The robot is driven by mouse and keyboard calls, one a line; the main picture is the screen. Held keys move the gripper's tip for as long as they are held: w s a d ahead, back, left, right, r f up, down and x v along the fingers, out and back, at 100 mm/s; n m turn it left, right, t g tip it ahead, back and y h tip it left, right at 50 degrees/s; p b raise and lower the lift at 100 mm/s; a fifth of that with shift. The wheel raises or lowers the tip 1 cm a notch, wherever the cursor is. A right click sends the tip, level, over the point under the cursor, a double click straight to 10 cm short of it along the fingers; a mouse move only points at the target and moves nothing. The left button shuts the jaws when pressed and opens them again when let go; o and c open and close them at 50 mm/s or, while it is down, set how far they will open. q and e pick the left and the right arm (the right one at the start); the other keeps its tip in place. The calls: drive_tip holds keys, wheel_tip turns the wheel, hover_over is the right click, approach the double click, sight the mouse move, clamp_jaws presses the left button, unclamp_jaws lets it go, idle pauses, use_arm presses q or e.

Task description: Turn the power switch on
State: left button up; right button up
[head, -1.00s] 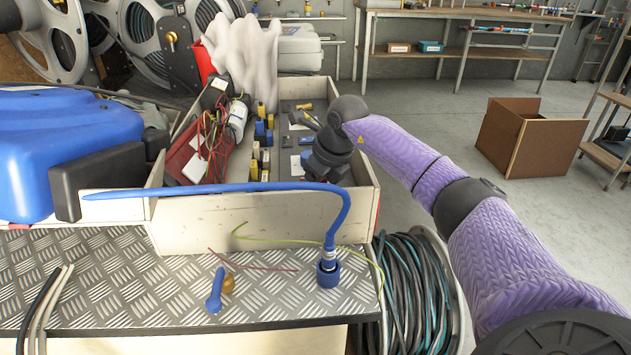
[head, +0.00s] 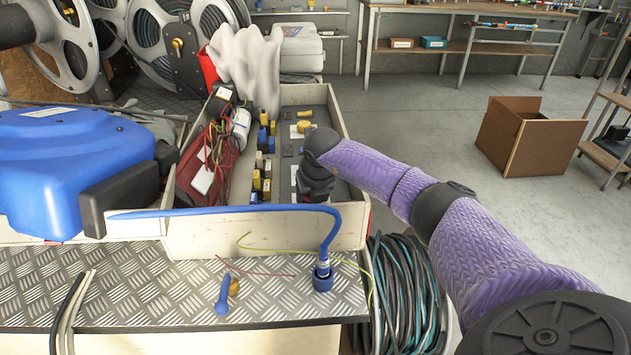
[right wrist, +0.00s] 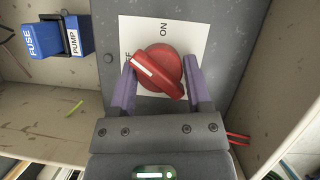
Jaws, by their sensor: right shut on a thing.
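The power switch is a red rotary knob (right wrist: 168,66) on a white label (right wrist: 190,38) with ON at the top and a partly covered word ending in F at the left. The knob's white pointer line is aimed up and left, towards that covered word. My right gripper (right wrist: 161,78) is shut on the knob, with a purple finger on each side. In the head view my right wrist (head: 318,180) reaches down into the open box; its fingers and the knob are hidden there. My left gripper is not in view.
The pale box (head: 265,232) has walls around my right wrist. Blue and yellow fuses (head: 262,183) and a red device with wires (head: 207,165) sit to its left. A blue fuse and pump block (right wrist: 58,38) is beside the switch. A blue hose (head: 230,210) crosses the box front.

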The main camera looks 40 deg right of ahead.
drive_tip(key=m+h+p, duration=0.1)
drive_tip(key=m, duration=0.1)
drive_tip(key=shift+a+r+m, duration=0.1)
drive_tip(key=shift+r+m, duration=0.05)
drive_tip(key=shift+m, duration=0.25)
drive_tip(key=m+g, duration=0.1)
drive_tip(key=m, duration=0.1)
drive_tip(key=shift+w+m+h+p, duration=0.15)
drive_tip(key=shift+m+h+p, duration=0.2)
drive_tip(key=shift+m+h, duration=0.05)
drive_tip(key=m+g, duration=0.1)
drive_tip(key=m, duration=0.1)
drive_tip(key=shift+m, duration=0.3)
drive_tip(key=shift+m+g+h+b, duration=0.4)
drive_tip(key=shift+m+g+b, duration=0.15)
drive_tip(key=shift+m, duration=0.55)
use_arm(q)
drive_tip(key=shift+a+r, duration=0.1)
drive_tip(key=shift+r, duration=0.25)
use_arm(e)
drive_tip(key=shift+m, duration=0.4)
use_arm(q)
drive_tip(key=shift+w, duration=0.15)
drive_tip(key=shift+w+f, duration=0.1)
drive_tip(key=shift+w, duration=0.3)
